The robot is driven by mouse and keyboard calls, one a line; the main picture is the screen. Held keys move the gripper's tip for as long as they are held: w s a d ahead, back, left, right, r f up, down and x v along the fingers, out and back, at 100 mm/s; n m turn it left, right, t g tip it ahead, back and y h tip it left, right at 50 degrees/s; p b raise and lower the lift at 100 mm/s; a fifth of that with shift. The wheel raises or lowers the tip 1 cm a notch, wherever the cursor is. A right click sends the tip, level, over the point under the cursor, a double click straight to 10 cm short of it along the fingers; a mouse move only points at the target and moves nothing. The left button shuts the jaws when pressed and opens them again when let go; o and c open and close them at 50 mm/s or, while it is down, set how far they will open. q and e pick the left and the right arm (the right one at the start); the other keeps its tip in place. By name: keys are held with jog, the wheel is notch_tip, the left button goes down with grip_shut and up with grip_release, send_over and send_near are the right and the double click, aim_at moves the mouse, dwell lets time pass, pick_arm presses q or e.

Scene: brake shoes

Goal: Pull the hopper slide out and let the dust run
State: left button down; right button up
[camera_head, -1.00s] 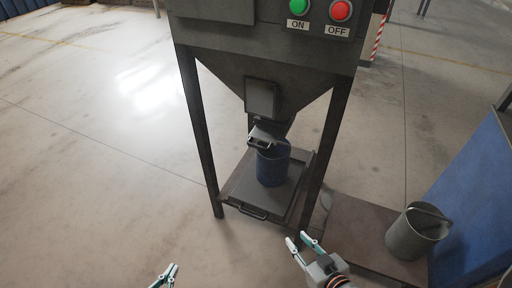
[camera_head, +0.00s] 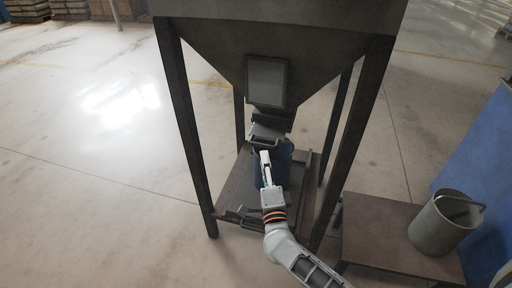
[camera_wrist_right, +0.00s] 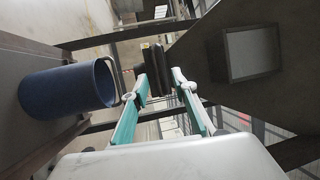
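The hopper (camera_head: 225,62) is a dark grey funnel on four legs, with its spout and slide below. The slide's pale handle (camera_head: 266,134) sticks out at the front of the spout. A blue bucket (camera_head: 286,163) stands under the spout, partly hidden by my right gripper (camera_head: 265,155). That gripper is just below the handle, pointing up at it. In the right wrist view its two green-sided fingers (camera_wrist_right: 160,78) are apart, with the dark spout (camera_wrist_right: 153,62) beyond them. I see nothing held; contact with the handle cannot be told. My left gripper is out of view.
The bucket is on a low dark tray (camera_head: 237,190) between the hopper legs. A grey metal bucket (camera_head: 443,226) stands on a low brown table (camera_head: 375,235) at right, beside a blue panel (camera_head: 475,150). The floor at left is clear.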

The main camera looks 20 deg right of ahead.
aim_at(263, 147)
jog(key=b+x, duration=0.1)
jog(key=x, duration=0.6)
jog(key=shift+r, duration=0.15)
grip_shut()
